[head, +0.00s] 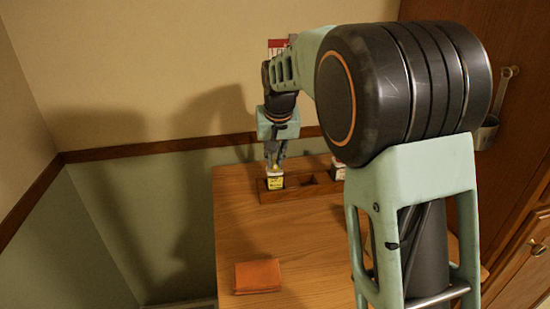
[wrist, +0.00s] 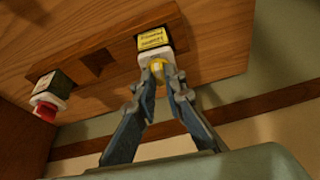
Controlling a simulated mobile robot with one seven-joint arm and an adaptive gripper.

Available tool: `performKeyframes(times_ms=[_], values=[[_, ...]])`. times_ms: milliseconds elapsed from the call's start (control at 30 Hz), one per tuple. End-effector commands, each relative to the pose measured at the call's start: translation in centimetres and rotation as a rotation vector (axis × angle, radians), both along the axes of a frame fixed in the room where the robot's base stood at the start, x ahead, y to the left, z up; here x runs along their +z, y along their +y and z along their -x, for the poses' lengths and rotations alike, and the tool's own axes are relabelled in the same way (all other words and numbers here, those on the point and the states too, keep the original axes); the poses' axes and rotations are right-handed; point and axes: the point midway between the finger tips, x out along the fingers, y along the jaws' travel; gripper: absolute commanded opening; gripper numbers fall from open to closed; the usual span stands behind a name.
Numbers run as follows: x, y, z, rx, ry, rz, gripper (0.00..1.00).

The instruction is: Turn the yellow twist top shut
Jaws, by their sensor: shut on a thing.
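The yellow twist top (wrist: 157,67) sits on a small bottle with a white shoulder and a yellow label (wrist: 153,41). The bottle stands in a slot of a wooden holder; in the head view it shows as a yellow-labelled bottle (head: 275,183) at the holder's left end. My gripper (wrist: 158,75) is shut on the yellow top, with one finger on each side of it. In the head view my gripper (head: 275,163) points down over the bottle, and its fingers hide most of the top.
The wooden holder (head: 295,190) has an empty slot in its middle. A second bottle with a red top (wrist: 44,110) stands in its other end. An orange-brown folded item (head: 257,276) lies near the front of the wooden table (head: 240,225). A wall stands close behind.

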Motion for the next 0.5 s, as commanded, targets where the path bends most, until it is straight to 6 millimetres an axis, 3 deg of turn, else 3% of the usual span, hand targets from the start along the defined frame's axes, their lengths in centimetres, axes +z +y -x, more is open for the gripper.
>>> performKeyframes(times_ms=[33,67,200,500], values=[[0.03,-0.01,-0.01,-0.001,-0.001,0.000,0.00],[0.03,-0.01,-0.01,-0.001,-0.001,0.000,0.11],[0.04,-0.01,-0.02,0.000,-0.001,0.000,0.27],[0.12,-0.01,0.00,0.000,-0.001,0.000,0.28]])
